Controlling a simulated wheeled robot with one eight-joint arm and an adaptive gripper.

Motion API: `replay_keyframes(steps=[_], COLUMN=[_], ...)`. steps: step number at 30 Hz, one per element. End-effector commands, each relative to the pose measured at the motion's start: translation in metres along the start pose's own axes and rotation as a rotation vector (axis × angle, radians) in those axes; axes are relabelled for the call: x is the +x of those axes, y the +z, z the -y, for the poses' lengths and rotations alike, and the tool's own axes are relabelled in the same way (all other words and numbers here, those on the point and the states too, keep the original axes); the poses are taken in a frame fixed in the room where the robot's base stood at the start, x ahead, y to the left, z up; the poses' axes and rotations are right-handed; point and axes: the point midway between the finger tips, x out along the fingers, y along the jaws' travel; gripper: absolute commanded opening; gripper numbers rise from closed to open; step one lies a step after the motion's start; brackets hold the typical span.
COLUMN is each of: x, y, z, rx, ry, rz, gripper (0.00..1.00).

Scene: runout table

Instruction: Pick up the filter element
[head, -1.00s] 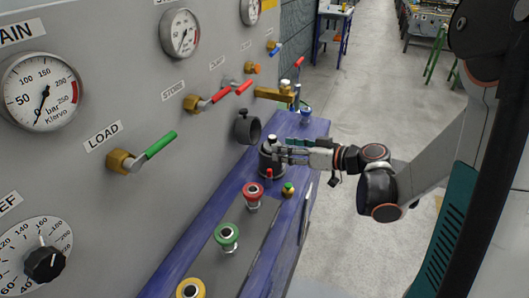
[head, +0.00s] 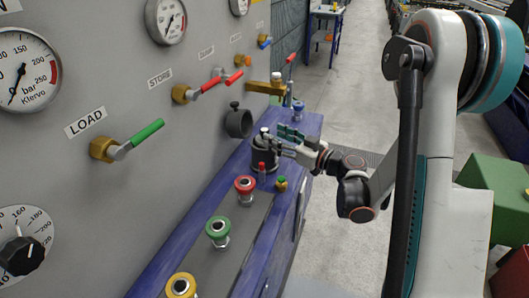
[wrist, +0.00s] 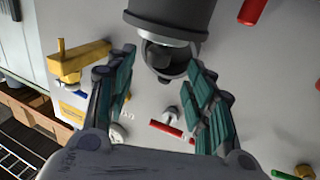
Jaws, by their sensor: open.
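A dark grey cylinder (head: 264,157) with a lighter cap stands upright on the blue bench; I take it to be the filter element. In the wrist view the grey cylinder (wrist: 172,14) with a pale rim fills the top middle. My gripper (head: 279,139) is at its right, level with its upper part, pointing toward the panel. In the wrist view the teal fingers of my gripper (wrist: 148,75) are spread, with nothing between them. The cylinder looks nearer the right finger. In the head view the fingers partly overlap its top, so contact cannot be told.
A dark ring (head: 238,122) sticks out from the panel behind the cylinder. A brass tap (head: 266,87) is beyond it. Red (head: 245,188), green (head: 218,229) and yellow (head: 181,286) knobs line the bench.

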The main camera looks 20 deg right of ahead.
Motion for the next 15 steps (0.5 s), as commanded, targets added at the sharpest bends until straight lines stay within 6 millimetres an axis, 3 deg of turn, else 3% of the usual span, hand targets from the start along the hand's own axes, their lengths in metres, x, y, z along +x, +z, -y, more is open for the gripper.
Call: replay_keyframes(steps=[15], x=[0.053], y=[0.001], z=[-0.003], rx=[0.000], ry=[-0.001], rz=[0.000], gripper=[0.49])
